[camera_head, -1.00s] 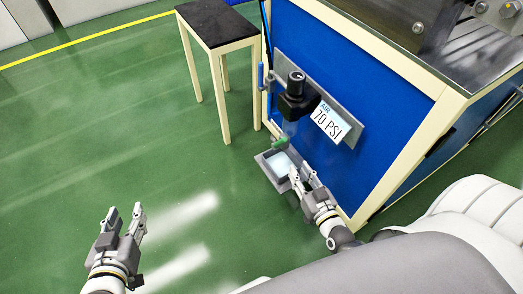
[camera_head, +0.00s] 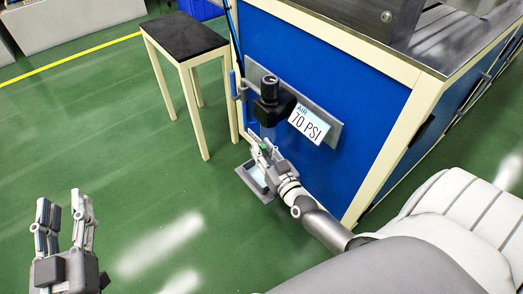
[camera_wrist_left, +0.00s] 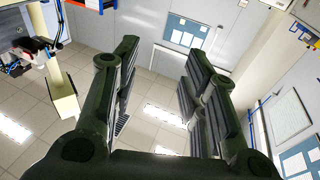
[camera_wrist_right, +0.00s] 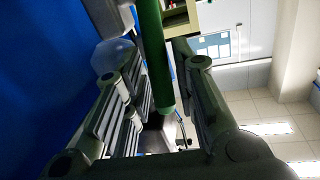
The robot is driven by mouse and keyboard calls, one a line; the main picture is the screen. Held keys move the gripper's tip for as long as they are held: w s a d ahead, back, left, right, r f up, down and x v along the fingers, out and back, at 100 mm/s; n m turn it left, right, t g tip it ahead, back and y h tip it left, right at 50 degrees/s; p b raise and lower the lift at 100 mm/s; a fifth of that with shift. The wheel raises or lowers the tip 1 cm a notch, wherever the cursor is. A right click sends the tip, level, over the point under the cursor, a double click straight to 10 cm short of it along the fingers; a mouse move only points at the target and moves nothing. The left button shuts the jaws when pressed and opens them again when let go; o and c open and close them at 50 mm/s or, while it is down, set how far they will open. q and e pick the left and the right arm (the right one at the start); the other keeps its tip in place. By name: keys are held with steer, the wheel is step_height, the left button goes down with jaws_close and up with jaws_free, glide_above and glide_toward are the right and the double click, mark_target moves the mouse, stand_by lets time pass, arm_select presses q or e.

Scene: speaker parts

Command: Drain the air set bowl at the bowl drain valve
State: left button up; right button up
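The air set (camera_head: 272,108) is a black regulator with a knob, mounted on a grey plate on the blue panel. Its clear bowl (camera_head: 268,133) hangs below, partly hidden. The green drain valve (camera_head: 264,149) sits under the bowl, largely hidden by my right gripper (camera_head: 263,154). In the right wrist view a green bar-like part, likely the valve handle (camera_wrist_right: 155,60), lies between the open fingers, with the clear bowl (camera_wrist_right: 113,55) at upper left. My right gripper is open around it; contact cannot be told. My left gripper (camera_head: 66,212) is open and empty, over the floor at lower left.
A "70 PSI" sign (camera_head: 309,124) is right of the regulator. A blue lever (camera_head: 233,84) is to its left. A dark-topped stool (camera_head: 186,36) stands further left; green floor is clear in front.

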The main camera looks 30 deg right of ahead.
arm_select(q)
steer(key=shift+s+r+t, duration=0.1)
steer(key=shift+r+t, duration=0.2)
steer(key=shift+r, duration=0.2)
arm_select(e)
steer(key=shift+w, duration=0.45)
jaws_close()
